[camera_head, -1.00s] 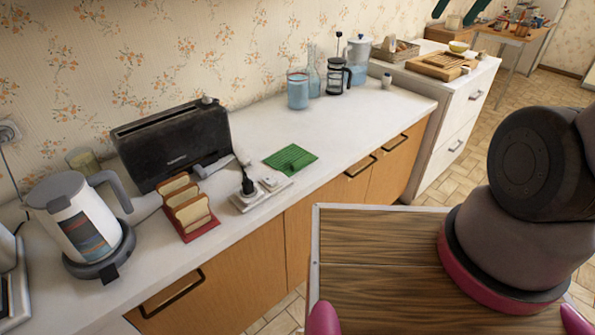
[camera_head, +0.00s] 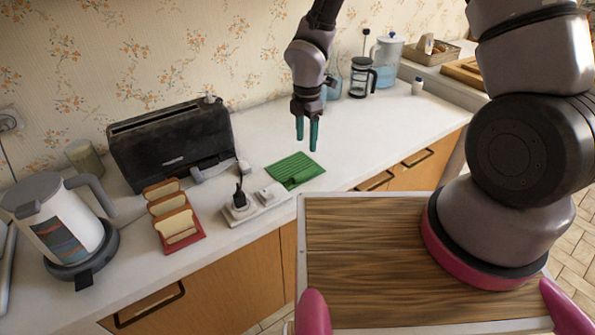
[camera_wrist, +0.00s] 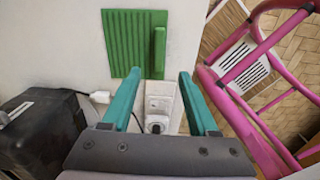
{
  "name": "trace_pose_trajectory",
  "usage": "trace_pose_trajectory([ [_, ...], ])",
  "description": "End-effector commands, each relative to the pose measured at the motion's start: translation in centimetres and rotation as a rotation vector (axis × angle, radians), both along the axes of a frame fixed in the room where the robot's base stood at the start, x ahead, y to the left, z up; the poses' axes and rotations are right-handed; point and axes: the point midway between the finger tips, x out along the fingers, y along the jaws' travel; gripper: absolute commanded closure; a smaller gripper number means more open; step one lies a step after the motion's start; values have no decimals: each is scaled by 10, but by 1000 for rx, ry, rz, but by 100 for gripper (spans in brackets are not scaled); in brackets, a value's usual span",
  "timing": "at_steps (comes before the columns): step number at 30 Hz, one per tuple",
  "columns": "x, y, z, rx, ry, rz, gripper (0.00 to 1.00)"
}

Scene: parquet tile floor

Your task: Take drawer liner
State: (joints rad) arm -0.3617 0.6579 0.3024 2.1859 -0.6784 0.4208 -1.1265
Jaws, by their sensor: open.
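The drawer liner appears to be the green ribbed mat (camera_head: 290,165) lying flat on the white counter, with a small raised green piece near its right side. It also shows in the wrist view (camera_wrist: 125,45), with the raised piece (camera_wrist: 159,52) at its right edge. My gripper (camera_head: 307,143) points down above the counter, just above and slightly right of the mat in the head view. Its teal fingers are spread apart with nothing between them. In the wrist view the mat lies beyond the fingertips (camera_wrist: 160,73), mostly to the left.
A power strip (camera_head: 258,206) with plugs lies beside the mat. A black toaster (camera_head: 170,145), a toast rack (camera_head: 180,233) and a kettle (camera_head: 58,228) stand to the left. A French press (camera_head: 361,78) and a pitcher (camera_head: 386,58) stand behind. Counter right of the mat is clear.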

Motion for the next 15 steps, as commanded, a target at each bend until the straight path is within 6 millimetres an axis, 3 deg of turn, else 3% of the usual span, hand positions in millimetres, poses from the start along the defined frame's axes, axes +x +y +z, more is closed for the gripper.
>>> trace_pose_trajectory([
  [9,-6,7,-49,0,18,61,40],
  [15,-5,6,-68,2,15,57,40],
])
